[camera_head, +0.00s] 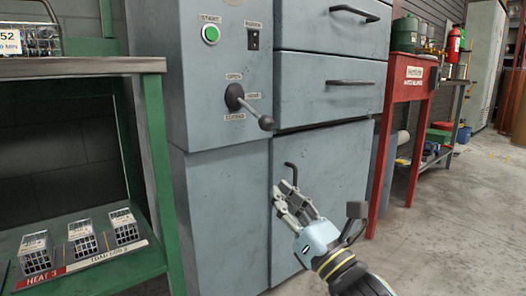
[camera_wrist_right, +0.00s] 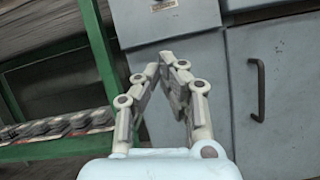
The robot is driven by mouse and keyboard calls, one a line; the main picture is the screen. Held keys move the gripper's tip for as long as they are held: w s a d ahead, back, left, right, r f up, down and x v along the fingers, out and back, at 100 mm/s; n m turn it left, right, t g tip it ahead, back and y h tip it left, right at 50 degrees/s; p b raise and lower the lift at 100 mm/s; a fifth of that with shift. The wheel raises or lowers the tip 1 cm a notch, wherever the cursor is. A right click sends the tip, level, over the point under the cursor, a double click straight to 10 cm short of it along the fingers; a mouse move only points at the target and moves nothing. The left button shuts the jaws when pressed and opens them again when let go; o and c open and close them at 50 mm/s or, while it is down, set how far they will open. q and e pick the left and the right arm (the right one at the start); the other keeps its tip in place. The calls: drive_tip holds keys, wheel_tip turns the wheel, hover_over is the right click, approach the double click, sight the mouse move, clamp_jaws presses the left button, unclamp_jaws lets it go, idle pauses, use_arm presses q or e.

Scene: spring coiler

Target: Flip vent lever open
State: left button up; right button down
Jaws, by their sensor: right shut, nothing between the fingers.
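A dark lever with a ball end (camera_head: 250,107) sticks out from the front of the grey cabinet, from a round dark base. Its arm points right and slightly down. Small labels sit above, beside and below it; the top one seems to read OPEN, the others are too small to read surely. My right gripper (camera_head: 284,190) is below the lever, in front of the lower cabinet door, apart from the lever. Its fingers are shut and empty; the fingertips meet in the wrist view (camera_wrist_right: 166,62). The lever is not clearly visible in the wrist view. My left gripper is not in view.
A green START button (camera_head: 210,34) and a black switch (camera_head: 253,39) sit above the lever. Drawers with dark handles (camera_head: 350,83) are at right. A lower door handle (camera_wrist_right: 257,90) stands near my gripper. A green-framed rack (camera_head: 157,150) stands left, a red table (camera_head: 407,92) right.

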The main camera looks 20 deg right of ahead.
sight(255, 116)
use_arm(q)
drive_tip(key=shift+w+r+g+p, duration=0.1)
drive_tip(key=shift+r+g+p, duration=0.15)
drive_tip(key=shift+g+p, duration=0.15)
use_arm(e)
drive_tip(key=w+a+r, duration=0.1)
drive_tip(key=w+r, duration=0.6)
drive_tip(key=shift+a+r, duration=0.2)
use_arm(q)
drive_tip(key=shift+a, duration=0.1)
